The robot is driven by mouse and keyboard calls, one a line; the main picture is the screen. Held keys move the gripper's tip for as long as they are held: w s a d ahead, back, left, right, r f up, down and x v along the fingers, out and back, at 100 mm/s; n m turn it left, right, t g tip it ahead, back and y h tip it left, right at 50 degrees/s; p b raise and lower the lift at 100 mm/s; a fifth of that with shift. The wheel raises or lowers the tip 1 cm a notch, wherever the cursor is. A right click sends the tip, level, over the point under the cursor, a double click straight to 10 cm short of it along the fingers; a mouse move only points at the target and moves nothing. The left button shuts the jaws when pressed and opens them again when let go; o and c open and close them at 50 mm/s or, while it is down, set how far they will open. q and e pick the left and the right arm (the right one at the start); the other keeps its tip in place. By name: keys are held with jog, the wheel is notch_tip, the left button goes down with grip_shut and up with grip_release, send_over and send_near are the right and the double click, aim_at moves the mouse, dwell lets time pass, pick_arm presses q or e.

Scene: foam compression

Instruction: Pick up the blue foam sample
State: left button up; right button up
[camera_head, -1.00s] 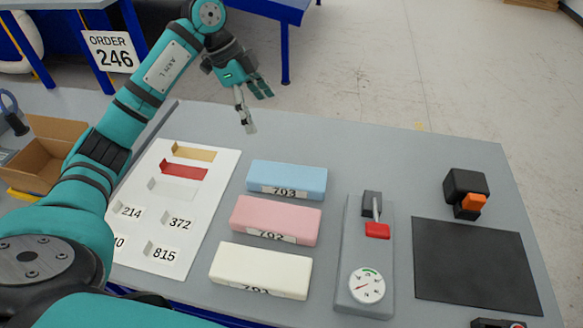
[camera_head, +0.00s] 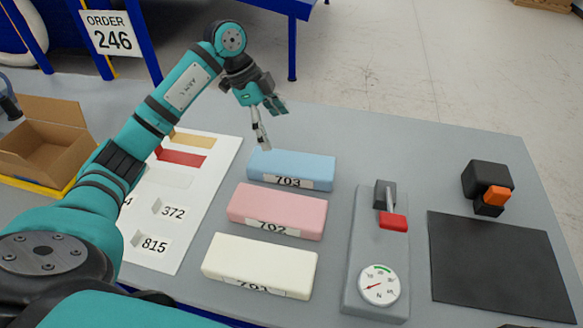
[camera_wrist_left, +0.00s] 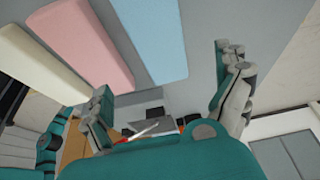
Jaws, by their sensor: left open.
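The blue foam sample (camera_head: 292,165), labelled 703, lies flat on the grey table at the back of a column of three blocks. It also shows in the left wrist view (camera_wrist_left: 150,38), at the top middle. My left gripper (camera_head: 265,125) is open and empty, above and just behind the blue block's left end in the head view. In the left wrist view its two fingers (camera_wrist_left: 165,80) are spread wide, with nothing between them touching the block. My right gripper is in neither view.
A pink block (camera_head: 278,207) and a cream block (camera_head: 260,262) lie in front of the blue one. A grey gauge device with a red lever (camera_head: 393,221) stands right of them. A black mat (camera_head: 495,260) and an orange-black device (camera_head: 488,185) are farther right. A white board (camera_head: 190,225) lies left.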

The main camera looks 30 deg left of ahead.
aim_at(294, 165)
pick_arm(q)
jog(key=p+x, duration=0.1)
jog(key=x, duration=0.7)
jog(key=shift+w+f+p, duration=0.1)
jog(key=shift+p, duration=0.2)
jog(key=p+x, duration=0.1)
jog(key=x, duration=0.3)
jog(key=shift+d+p, duration=0.1)
jog(key=shift+p, duration=0.3)
jog(key=shift+w+d+f, duration=0.1)
jog(key=shift+d+f, duration=0.05)
jog(key=shift+f, duration=0.45)
jog(key=c, duration=0.6)
jog(key=shift+c, duration=0.8)
